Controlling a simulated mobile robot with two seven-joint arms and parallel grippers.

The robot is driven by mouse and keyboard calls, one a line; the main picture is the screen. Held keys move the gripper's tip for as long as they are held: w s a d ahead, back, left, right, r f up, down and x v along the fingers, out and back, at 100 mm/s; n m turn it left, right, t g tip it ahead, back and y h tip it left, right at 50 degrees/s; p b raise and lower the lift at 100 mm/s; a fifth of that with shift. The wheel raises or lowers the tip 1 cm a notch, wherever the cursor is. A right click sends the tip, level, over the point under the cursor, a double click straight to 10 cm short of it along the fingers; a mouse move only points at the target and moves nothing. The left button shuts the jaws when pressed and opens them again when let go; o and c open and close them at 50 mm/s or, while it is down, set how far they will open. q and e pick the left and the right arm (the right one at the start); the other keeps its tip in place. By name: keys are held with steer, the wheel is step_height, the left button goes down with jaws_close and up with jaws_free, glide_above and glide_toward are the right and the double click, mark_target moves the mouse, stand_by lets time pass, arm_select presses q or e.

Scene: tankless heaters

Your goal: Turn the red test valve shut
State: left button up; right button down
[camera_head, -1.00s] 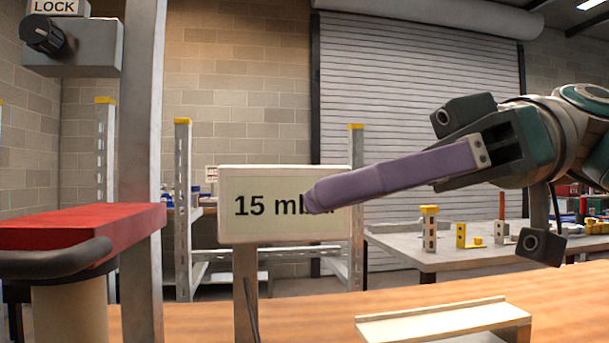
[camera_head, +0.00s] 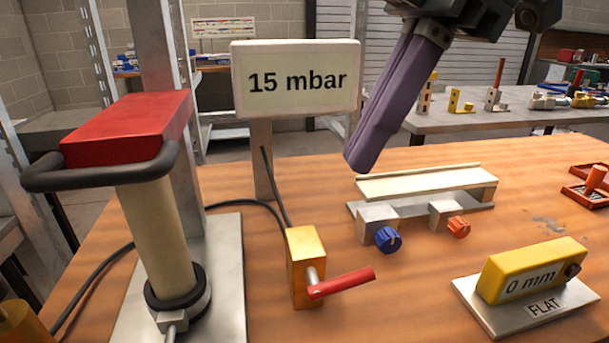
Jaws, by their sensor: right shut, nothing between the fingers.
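The red test valve shows as a red lever handle (camera_head: 341,283) on a short metal stem at the front of a brass-yellow block (camera_head: 303,265). The lever points right and slightly up in the picture. A cable or hose runs from behind the block. The sign (camera_head: 296,79) behind it reads "15 mbar". My right gripper (camera_head: 362,158) comes in from the top right, with its purple fingers pointing down and to the left. Its fingers are together and empty, above and behind the valve, clear of it. My left gripper is not in view.
A stand with a red-topped block (camera_head: 127,129) and black bar handle rises at left. A cream panel with a blue knob (camera_head: 388,240) and an orange knob (camera_head: 459,227) stands right of the valve. A yellow "0 mm" gauge (camera_head: 531,270) sits at front right.

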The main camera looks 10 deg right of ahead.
steer(key=d+h, duration=0.2)
glide_toward(364, 274)
steer(key=shift+t+h, duration=0.3)
steer(key=shift+h, duration=0.1)
steer(key=a+f, duration=0.2)
steer(key=f, duration=0.1)
steer(key=a+f, duration=0.1)
steer(key=f, duration=0.1)
steer(key=shift+s+a+f, duration=0.1)
steer(key=shift+s+a, duration=0.05)
steer(key=shift+a, duration=0.05)
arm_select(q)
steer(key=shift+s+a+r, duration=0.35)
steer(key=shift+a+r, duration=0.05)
arm_select(e)
steer(key=shift+d+f, duration=0.15)
steer(key=shift+f, duration=0.5)
steer(key=shift+f, duration=0.1)
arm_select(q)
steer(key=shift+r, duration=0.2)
arm_select(e)
steer(key=shift+d+f, duration=0.4)
steer(key=shift+f, duration=0.3)
